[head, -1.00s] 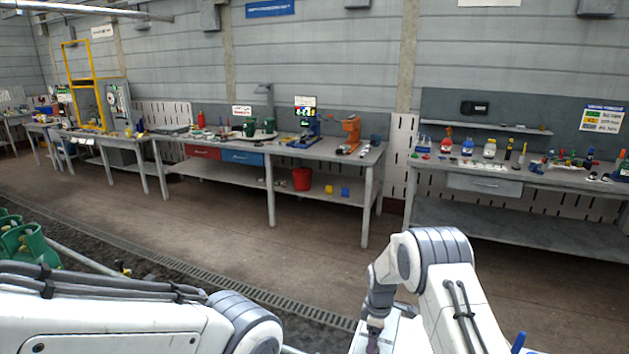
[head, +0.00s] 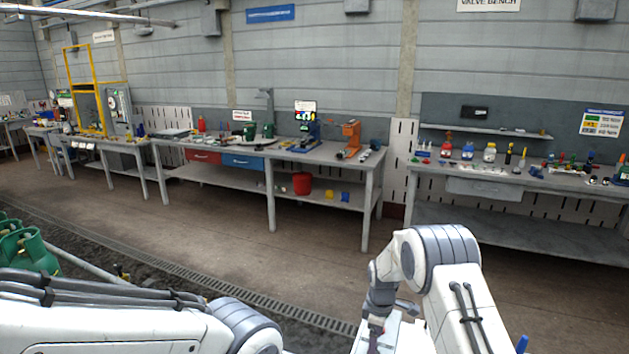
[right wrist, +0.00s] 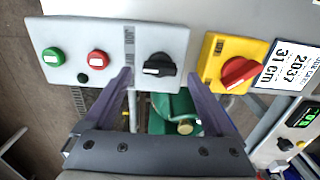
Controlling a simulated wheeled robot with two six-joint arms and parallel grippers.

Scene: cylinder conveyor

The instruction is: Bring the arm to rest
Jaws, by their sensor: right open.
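My right gripper (right wrist: 158,78) shows in the right wrist view with its two grey-purple fingers spread apart and nothing between their tips. Beyond the fingers is a grey control box (right wrist: 112,50) with a green button, a red button and a black knob; I cannot tell whether the fingers touch it. A green gas cylinder (right wrist: 168,112) with a brass fitting shows past the gap between the fingers. In the head view my right arm (head: 450,290) is bent at the lower right. My left arm (head: 110,325) crosses the lower left, and its gripper is out of view.
A yellow switch box (right wrist: 222,62) with a red knob and a number label (right wrist: 290,65) sit beside the control box. Several green cylinders (head: 30,255) stand at the left. Workbenches (head: 320,150) line the far wall, with open floor (head: 230,240) before them.

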